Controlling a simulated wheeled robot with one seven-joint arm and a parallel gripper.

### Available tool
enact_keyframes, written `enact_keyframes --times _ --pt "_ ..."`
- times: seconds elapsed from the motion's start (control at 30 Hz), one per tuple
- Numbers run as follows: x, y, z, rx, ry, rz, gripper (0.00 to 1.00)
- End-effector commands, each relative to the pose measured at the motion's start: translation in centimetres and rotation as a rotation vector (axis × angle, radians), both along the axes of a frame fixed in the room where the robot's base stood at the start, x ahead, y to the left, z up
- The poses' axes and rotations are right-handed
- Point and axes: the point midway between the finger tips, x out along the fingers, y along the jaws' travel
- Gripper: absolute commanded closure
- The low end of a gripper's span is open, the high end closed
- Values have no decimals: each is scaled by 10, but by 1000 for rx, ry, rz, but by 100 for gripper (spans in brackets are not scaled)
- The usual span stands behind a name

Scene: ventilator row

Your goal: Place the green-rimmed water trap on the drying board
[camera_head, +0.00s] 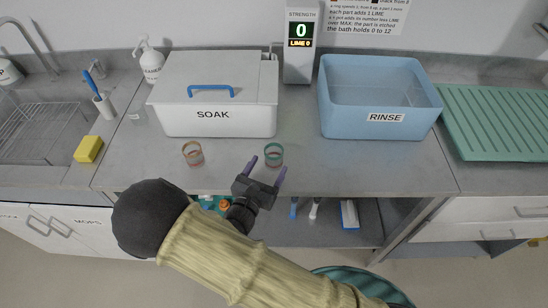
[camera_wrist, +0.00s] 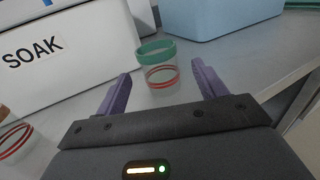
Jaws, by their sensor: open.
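The green-rimmed water trap (camera_head: 273,154) is a small clear cup with a green rim, standing upright on the counter in front of the gap between the SOAK and RINSE tubs. In the wrist view the green-rimmed trap (camera_wrist: 157,64) shows red rings around its body, just beyond the fingers. My gripper (camera_head: 265,167) is open and empty at the counter's front edge, close to the trap. In the wrist view its purple fingers (camera_wrist: 161,88) are spread apart, with the trap ahead of the space between them. The drying board (camera_head: 497,125) is a ribbed green board at the far right.
An orange-rimmed trap (camera_head: 193,153) stands to the left. The lidded white SOAK tub (camera_head: 220,97) and blue RINSE tub (camera_head: 385,117) stand behind. A strength display (camera_head: 301,45) reads 0. Counter in front of RINSE is clear.

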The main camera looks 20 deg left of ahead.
Motion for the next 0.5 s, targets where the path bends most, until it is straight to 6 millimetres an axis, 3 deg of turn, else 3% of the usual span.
enact_keyframes --times 0.17,0.5 --pt "4 -1 1 -1 -1 -1 29" --pt "47 -7 3 -1 -1 -2 29"
